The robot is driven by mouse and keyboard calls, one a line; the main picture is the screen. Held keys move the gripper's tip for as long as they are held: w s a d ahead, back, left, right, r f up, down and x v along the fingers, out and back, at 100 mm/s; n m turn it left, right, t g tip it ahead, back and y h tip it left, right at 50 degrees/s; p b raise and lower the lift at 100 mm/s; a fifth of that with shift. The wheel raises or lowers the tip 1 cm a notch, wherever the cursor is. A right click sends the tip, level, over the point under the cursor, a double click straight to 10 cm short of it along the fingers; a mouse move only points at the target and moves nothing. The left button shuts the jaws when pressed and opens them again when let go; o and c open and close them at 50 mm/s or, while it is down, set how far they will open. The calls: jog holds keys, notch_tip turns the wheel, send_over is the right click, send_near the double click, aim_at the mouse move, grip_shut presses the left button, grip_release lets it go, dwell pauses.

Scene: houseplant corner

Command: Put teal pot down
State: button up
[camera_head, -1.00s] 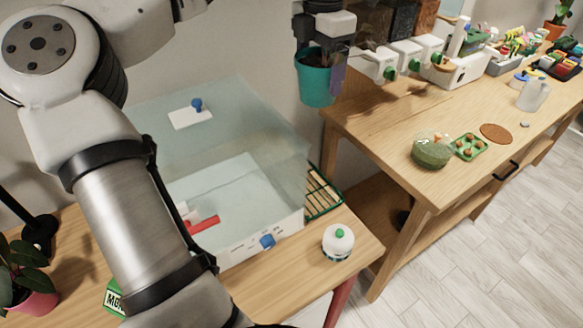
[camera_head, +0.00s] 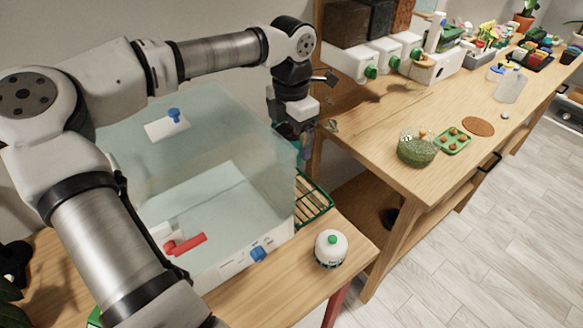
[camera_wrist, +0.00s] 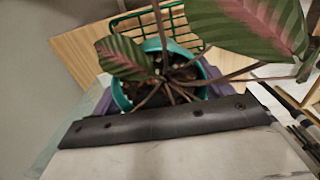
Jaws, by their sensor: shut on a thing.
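The teal pot shows in the wrist view by its rim (camera_wrist: 121,94), with dark soil and a plant with pink-striped green leaves (camera_wrist: 256,24). My gripper (camera_wrist: 160,88) is shut on the pot, with purple fingers at its two sides. In the head view my gripper (camera_head: 297,142) is low behind the right end of the clear tank, above the green wire rack (camera_head: 314,199). The pot is mostly hidden there. The rack also shows beyond the pot in the wrist view (camera_wrist: 181,21). I cannot tell whether the pot touches anything below.
The clear tank (camera_head: 215,215) with a white base stands left of the rack.

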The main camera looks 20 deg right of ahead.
notch_tip(320, 180, down, 11)
jog(key=p, duration=0.2)
jog(key=shift+r+p, duration=0.15)
jog(key=shift+p, duration=0.15)
jog(key=shift+f+b, duration=0.2)
jog(key=shift+b, duration=0.1)
jog(key=o, duration=1.2)
jog(key=shift+c, duration=0.2)
notch_tip(320, 180, up, 12)
jog(key=b, duration=0.3)
jog(key=shift+r+b, duration=0.2)
jog(key=shift+b, duration=0.2)
